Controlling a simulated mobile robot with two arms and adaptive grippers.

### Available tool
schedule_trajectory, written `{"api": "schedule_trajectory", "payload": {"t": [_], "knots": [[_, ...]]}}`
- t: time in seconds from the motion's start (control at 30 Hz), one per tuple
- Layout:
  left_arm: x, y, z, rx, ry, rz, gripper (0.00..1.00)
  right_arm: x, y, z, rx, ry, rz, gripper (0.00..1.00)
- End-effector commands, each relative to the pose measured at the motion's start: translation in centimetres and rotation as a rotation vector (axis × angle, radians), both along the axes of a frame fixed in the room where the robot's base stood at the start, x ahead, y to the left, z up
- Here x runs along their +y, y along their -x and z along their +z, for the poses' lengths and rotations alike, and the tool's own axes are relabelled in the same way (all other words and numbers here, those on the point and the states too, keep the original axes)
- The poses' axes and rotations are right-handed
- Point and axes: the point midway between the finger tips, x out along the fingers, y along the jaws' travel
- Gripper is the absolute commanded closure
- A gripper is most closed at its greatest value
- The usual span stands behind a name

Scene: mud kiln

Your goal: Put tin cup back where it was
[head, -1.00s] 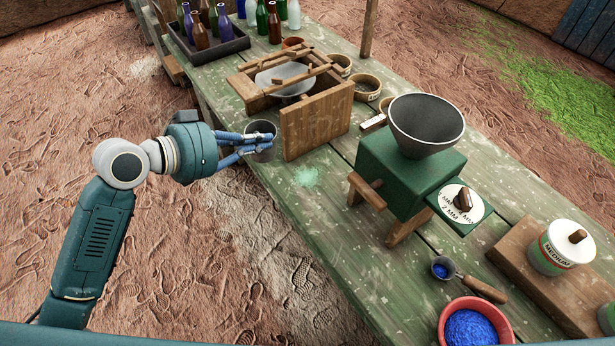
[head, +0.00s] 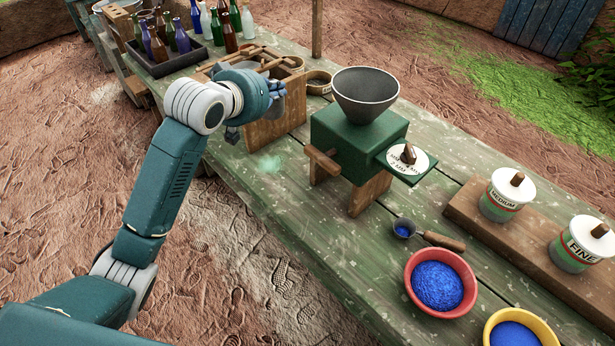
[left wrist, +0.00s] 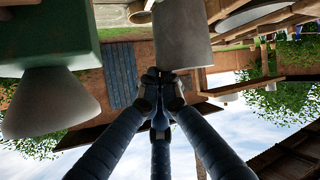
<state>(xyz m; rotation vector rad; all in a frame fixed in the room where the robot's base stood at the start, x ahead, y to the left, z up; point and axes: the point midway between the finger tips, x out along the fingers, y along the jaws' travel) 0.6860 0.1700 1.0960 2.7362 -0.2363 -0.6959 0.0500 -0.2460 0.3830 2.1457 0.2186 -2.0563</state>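The tin cup is the grey cylinder (left wrist: 183,38) in the left wrist view, where the picture is upside down. My left gripper (left wrist: 160,82) has its fingertips drawn together at the cup's edge and looks shut on it. In the head view my left gripper (head: 276,88) is beside the wooden frame with a brown front board (head: 276,122), above the table. There my own wrist and fingers hide most or all of the cup. My right gripper is not in view.
The green mill (head: 358,140) with its dark hopper (head: 366,92) stands right of the frame. A bottle crate (head: 176,66) is behind. Red (head: 440,284) and yellow (head: 520,330) bowls of blue powder and lidded jars (head: 508,195) are at the right. The green table (head: 300,215) is bare along its left edge.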

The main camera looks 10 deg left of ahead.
Motion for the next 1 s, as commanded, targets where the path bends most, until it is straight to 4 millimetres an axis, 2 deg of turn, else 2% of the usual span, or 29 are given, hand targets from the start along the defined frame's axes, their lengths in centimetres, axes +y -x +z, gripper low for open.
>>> {"api": "schedule_trajectory", "payload": {"t": [0.07,0.13,0.33,0.4,0.47,0.6,0.8,1.0], "knots": [[0.9,-0.2,-0.7,0.000,0.005,0.032,1.00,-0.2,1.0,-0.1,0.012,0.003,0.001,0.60],[1.1,-0.2,-1.9,0.002,0.008,0.040,1.00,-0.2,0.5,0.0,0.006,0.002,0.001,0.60],[1.1,-0.1,-7.2,0.004,0.007,0.038,1.00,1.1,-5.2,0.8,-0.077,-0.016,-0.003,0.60],[1.0,-0.1,-9.1,0.004,0.006,0.037,1.00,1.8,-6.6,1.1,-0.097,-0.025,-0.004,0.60],[1.0,-0.1,-10.7,0.004,0.007,0.036,1.00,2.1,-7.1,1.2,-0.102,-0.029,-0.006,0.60],[1.1,-0.2,-13.6,0.001,0.007,0.036,1.00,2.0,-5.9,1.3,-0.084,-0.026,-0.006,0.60],[1.0,-0.3,-15.6,-0.003,0.007,0.035,1.00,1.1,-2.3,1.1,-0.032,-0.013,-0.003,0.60],[1.0,-0.3,-18.4,0.000,0.007,0.035,1.00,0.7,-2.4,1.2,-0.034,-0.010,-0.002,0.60]]}}
